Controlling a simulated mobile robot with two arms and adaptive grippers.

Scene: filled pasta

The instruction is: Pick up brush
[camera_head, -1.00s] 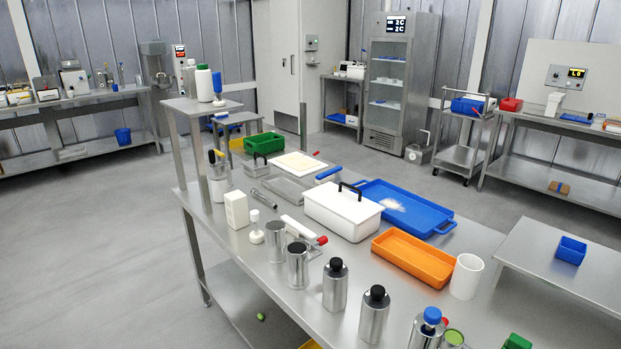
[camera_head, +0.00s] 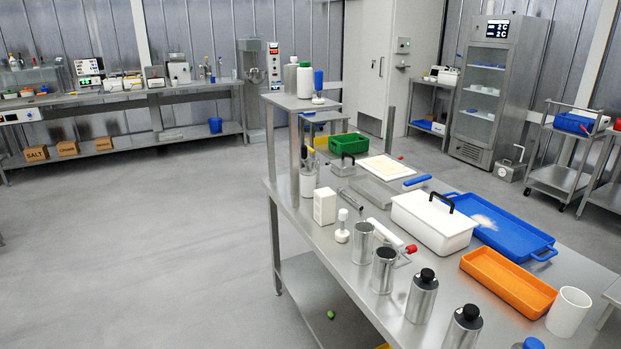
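No gripper of mine shows in the head view. I cannot clearly make out which thing is the brush. Several handled tools are on the steel table (camera_head: 330,262). A metal container (camera_head: 308,186) near its far left corner has handles standing in it. A white tool with a red-ended handle (camera_head: 384,230) lies behind the steel canisters. A blue-handled tool (camera_head: 417,180) lies by a grey tray. A small white stamp-like tool (camera_head: 342,228) stands beside a white box (camera_head: 325,207).
A white lidded box (camera_head: 433,224), a blue tray (camera_head: 505,232) with white powder, an orange tray (camera_head: 508,281) and a white cup (camera_head: 568,311) crowd the table's right side. Steel canisters (camera_head: 421,297) line its front. Open floor lies left. A small green object (camera_head: 331,314) shows below the table.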

